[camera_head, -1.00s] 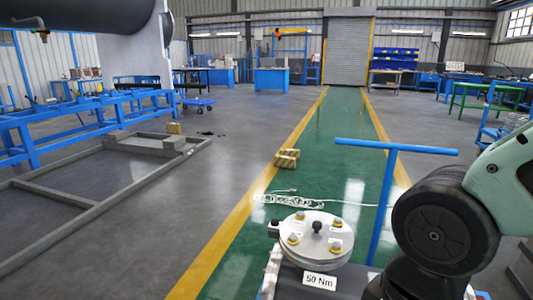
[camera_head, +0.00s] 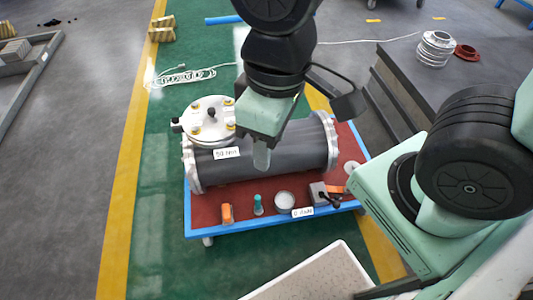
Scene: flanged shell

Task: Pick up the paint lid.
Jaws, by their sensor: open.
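A small round tin with a pale grey top (camera_head: 284,199), which looks like the paint lid, sits near the front edge of the red cart top (camera_head: 208,209). I cannot tell whether the lid is separate from a tin below it. My gripper (camera_head: 262,158) points down over the dark flanged shell (camera_head: 285,155), above and behind the round tin and apart from it. Its fingers are small and partly blurred into the shell behind; it is open, and I see nothing held.
An orange block (camera_head: 227,214), a teal bottle (camera_head: 258,205) and a grey box with a black handle (camera_head: 322,195) stand along the front edge. A white label (camera_head: 302,212) is beside the tin. A speckled pale surface (camera_head: 310,275) lies in front of the cart.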

